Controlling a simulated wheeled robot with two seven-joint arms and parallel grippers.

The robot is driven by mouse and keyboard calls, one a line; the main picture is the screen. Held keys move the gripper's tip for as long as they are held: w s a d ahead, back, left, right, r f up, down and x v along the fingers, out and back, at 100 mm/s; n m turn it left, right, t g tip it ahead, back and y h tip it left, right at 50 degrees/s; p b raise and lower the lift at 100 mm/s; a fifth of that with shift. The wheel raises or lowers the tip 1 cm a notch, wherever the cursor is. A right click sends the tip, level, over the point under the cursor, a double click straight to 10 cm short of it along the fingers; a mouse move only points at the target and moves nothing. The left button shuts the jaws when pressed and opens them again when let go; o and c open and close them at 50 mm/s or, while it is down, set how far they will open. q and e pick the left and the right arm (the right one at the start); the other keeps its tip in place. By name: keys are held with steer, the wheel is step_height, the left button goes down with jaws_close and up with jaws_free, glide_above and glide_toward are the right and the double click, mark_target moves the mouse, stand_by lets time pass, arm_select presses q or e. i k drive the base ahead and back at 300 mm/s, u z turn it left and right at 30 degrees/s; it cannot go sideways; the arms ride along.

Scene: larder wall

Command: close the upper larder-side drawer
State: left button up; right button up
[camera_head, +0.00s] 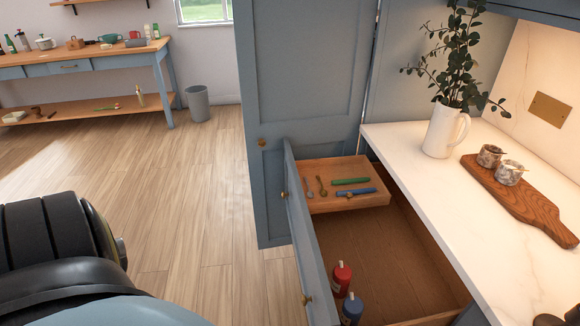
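Blue drawer fronts with brass knobs stand pulled out from below the white counter, beside the tall larder door. Nearest the larder is an open wooden drawer (375,201) holding green, blue and small wooden-looking utensils. Its blue front (291,182) has a brass knob (284,195). Closer to me is a wider open wooden space (405,265) with a red bottle (341,278) and a blue bottle (352,308); a second knob (307,300) is on its front. I cannot tell exactly where the two drawers divide. Neither gripper is in view; part of my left arm fills the lower left.
The tall blue larder door (305,75) stands behind the drawers. The white counter (430,190) carries a jug of leaves (446,130) and a wooden board (520,200) with two jars. Floor left of the drawers is clear; a grey bin (197,104) stands far back.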

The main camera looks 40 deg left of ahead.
mark_target(401, 277)
steer(key=k, duration=0.2)
steer(key=u, duration=1.3)
steer(key=i, duration=0.5)
steer(key=k, duration=1.2)
steer(key=z, duration=0.6)
steer(key=i, duration=1.3)
steer(key=u, duration=0.5)
